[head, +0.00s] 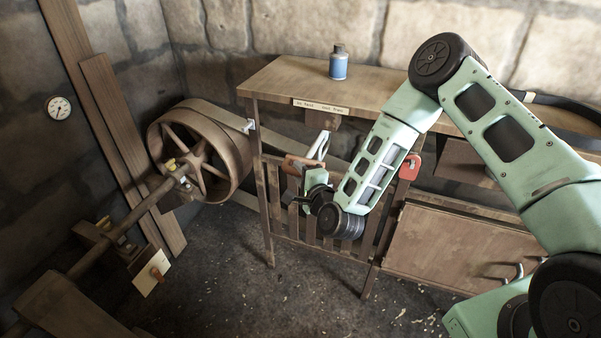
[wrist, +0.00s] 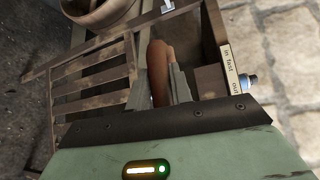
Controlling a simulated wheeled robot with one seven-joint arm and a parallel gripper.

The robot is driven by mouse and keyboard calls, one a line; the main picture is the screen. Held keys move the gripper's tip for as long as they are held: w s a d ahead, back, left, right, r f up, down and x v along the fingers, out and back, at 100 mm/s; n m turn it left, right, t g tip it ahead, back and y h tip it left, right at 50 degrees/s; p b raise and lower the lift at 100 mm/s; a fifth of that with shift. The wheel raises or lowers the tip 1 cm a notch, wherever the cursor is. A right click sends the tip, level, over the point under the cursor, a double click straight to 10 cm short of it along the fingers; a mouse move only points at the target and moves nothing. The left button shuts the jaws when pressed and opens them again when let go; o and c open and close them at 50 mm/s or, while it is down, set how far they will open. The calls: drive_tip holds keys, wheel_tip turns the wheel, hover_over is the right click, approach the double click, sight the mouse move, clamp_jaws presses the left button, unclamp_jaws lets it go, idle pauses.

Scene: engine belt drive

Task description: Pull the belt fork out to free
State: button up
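The belt fork shows as a pale fitting (head: 249,126) at the flat belt, beside the big pulley (head: 203,150). A brown wooden handle (head: 297,164) sits under the bench front, below a label strip (head: 320,107); its link to the fork is hidden. In the wrist view the handle (wrist: 158,70) rises beside a grey finger (wrist: 180,86), and the label (wrist: 229,68) reads "in fast" and "out", the rest being unclear. My gripper (head: 307,172) is at the handle.
A slatted guard (head: 278,205) stands below the bench (head: 285,77). A blue can (head: 339,64) stands on the bench top. A red tag-like piece (head: 410,167) hangs right of my forearm. A shaft and wooden blocks lie at left. The floor in front is open.

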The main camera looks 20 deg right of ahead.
drive_tip(key=o, duration=0.3)
drive_tip(key=shift+s+a, duration=0.15)
drive_tip(key=shift+s, duration=0.05)
drive_tip(key=shift+o, duration=0.2)
drive_tip(key=shift+s, duration=0.1)
drive_tip(key=p+v, duration=0.2)
drive_tip(key=v, duration=1.5)
drive_tip(key=shift+s, duration=0.1)
